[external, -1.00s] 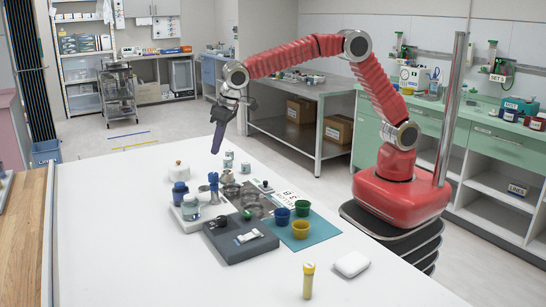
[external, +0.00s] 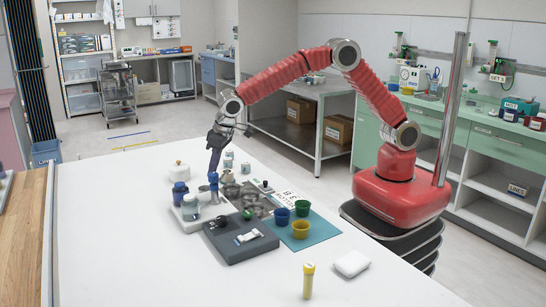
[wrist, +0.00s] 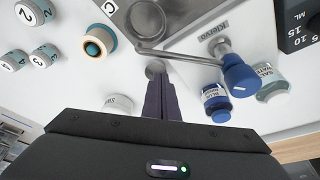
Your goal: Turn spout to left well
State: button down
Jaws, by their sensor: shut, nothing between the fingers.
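The tap stands on the white sink unit, with a blue-topped handle (wrist: 238,76) and a thin metal spout (wrist: 180,57). In the wrist view the spout runs left from the tap and bends near a round metal well (wrist: 146,20). The blue-topped part (external: 213,179) also shows in the external view. My gripper (external: 211,171) is shut and empty, pointing down near the tap. In the wrist view its dark fingers (wrist: 157,80) end just below the spout. I cannot tell whether they touch it. The other well is not clear in the wrist view.
The front left tabletop is clear.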

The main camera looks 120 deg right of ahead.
jog(key=shift+s+a+r, duration=0.25)
jog(key=shift+s+a, duration=0.75)
jog(key=shift+s, duration=0.05)
jog(key=shift+s+a, duration=0.15)
jog(key=s+a+m+g, duration=0.2)
jog(key=a+m+g, duration=0.2)
jog(key=a+m, duration=0.8)
jog(key=shift+a+m+g, duration=0.2)
jog(key=shift+m+g, duration=0.1)
jog(key=shift+m, duration=1.5)
